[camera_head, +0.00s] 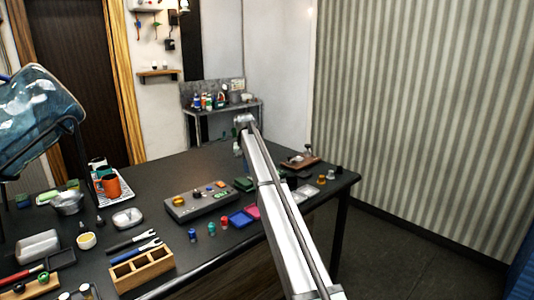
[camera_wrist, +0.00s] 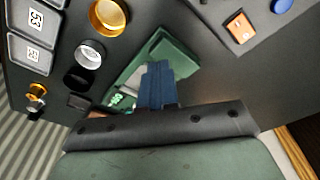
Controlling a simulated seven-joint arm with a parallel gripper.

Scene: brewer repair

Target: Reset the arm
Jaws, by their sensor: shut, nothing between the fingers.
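My arm (camera_head: 267,190) reaches from the lower right of the head view up and over the black table (camera_head: 190,160). My gripper (camera_head: 238,150) hangs at its far end, small and partly hidden there. In the wrist view my gripper (camera_wrist: 158,68) shows blue fingers shut together with nothing between them. The fingers overlap a green case (camera_wrist: 138,65) in the picture; whether they touch it I cannot tell.
Gold (camera_wrist: 109,18) and silver (camera_wrist: 90,54) rings lie left of the fingers in the wrist view. In the head view a grey device (camera_head: 202,202), a wooden tool holder (camera_head: 142,270) and a blue water bottle (camera_head: 38,115) stand left of my arm.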

